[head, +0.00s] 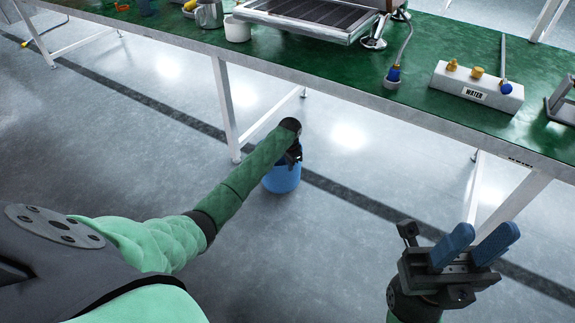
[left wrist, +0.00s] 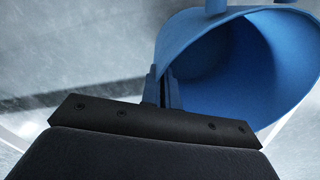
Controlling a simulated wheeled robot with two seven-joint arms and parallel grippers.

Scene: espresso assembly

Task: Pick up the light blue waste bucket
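The blue waste bucket (head: 281,180) is below the table's front edge, under the end of my left arm. In the left wrist view the open mouth and inner wall of the bucket (left wrist: 235,75) fill the upper right. My left gripper (left wrist: 162,88) has one finger outside the bucket wall and one inside, close together on the rim. In the head view my left gripper (head: 292,157) is mostly hidden by the arm's end. Whether the bucket touches the floor is unclear. My right gripper (head: 487,233) is open and empty, its blue fingers apart.
A green table (head: 330,82) with white legs stands ahead. It carries a machine with a drip tray (head: 305,15), a white cup (head: 237,29), a metal jug (head: 209,14) and a white WATER box (head: 478,88). A table leg (head: 225,105) is left of the bucket. The grey floor around is clear.

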